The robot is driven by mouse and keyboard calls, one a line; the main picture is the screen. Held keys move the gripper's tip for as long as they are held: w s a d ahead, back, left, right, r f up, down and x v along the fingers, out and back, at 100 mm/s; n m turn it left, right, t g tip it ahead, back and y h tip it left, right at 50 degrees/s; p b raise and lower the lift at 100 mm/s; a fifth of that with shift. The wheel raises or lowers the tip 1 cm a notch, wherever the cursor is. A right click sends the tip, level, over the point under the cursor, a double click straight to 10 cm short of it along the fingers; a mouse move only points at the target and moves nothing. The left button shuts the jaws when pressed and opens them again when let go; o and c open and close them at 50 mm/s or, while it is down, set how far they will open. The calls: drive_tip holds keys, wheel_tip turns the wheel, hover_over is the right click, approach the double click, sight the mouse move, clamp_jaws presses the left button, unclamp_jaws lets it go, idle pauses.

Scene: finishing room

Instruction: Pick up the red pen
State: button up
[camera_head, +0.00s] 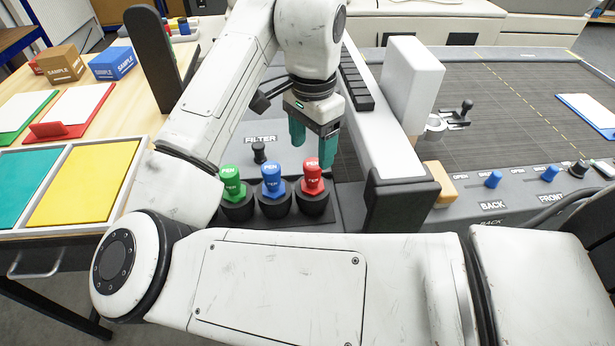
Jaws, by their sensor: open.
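The red pen (312,177) stands upright in a black holder, at the right end of a row of three. The blue pen (272,178) stands to its left, and the green pen (231,183) is at the left end. Each pen has a white "PEN" label on its top. My gripper (312,146) has green fingers pointing down, spread apart and empty. It is above and behind the row in the picture. Its right finger ends close to the top of the red pen; I cannot tell if they touch.
A black knob (259,152) marked "FILTER" is behind the pens. A white upright block (411,85) and a long white rail stand to the right. A control panel with blue knobs (493,179) lies further right. Trays with teal and yellow sheets (87,182) are on the left.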

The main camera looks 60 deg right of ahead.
sight(312, 164)
drive_tip(key=shift+f, duration=0.85)
drive_tip(key=shift+s+a+f, duration=0.1)
drive_tip(key=shift+f, duration=1.25)
drive_tip(key=shift+s+a+f, duration=0.1)
drive_tip(key=shift+f, duration=1.2)
drive_tip(key=c, duration=1.1)
